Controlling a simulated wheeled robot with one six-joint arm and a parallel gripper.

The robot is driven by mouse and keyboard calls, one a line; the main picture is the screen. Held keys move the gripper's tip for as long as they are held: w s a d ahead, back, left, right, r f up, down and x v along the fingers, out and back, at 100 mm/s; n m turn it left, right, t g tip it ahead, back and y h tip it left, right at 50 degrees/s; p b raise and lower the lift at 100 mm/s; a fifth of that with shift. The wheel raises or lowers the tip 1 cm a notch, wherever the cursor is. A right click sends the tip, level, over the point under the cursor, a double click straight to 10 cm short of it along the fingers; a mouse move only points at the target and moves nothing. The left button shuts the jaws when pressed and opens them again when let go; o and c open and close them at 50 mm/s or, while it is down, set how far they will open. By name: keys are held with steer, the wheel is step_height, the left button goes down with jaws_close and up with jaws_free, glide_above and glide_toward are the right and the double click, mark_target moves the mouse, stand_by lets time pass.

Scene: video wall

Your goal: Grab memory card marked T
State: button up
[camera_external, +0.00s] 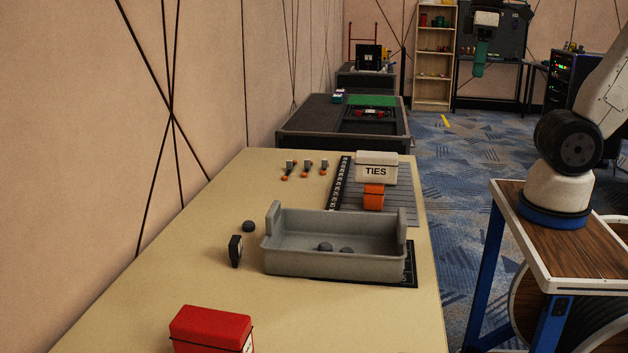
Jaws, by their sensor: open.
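Three small grey upright pieces with orange parts stand in a row at the far left of the tan table: left (289,166), middle (308,166) and right (324,165). They may be the memory cards. They are too small for me to read a T or any other mark. My gripper (478,72) appears to hang at the top right, teal under a white and black wrist. It is well up and to the right of the small pieces, apart from them. Its fingers are too small to separate clearly, but nothing shows held in it.
A grey bin (330,262) with dark round lumps stands mid-table. A white TIES box (376,165) and orange block (373,197) stand on a ribbed grey mat.

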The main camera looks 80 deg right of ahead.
mark_target(233, 252)
steer(key=w+a+r+m+g+y, duration=0.1)
steer(key=w+a+r+m+y, duration=0.1)
steer(key=w, duration=0.7)
steer(key=w+a+r+m+y, duration=0.2)
steer(key=w+a+m, duration=0.1)
steer(key=w, duration=0.5)
steer(key=w+a+r+m+g+y, duration=0.1)
steer(key=w+a+r+m+y, duration=0.1)
steer(key=w, duration=0.7)
steer(key=w+a+f+m+y, duration=0.1)
steer(key=w+f+m+y, duration=0.3)
steer(key=w, duration=0.8)
steer(key=w+a+f+m+y, duration=0.2)
steer(key=w+f+m, duration=0.25)
steer(key=w, duration=0.75)
steer(key=shift+n, duration=0.25)
steer(key=f, duration=2.2)
steer(key=w+f, duration=0.1)
steer(key=f, duration=1)
steer(key=shift+f, duration=0.25)
steer(key=shift+a+f, duration=0.7)
steer(key=shift+a, duration=0.25)
steer(key=x, duration=0.5)
steer(key=shift+w+a+f, duration=0.1)
steer(key=shift+a+f, duration=0.1)
steer(key=shift+a, duration=0.1)
jaws_close()
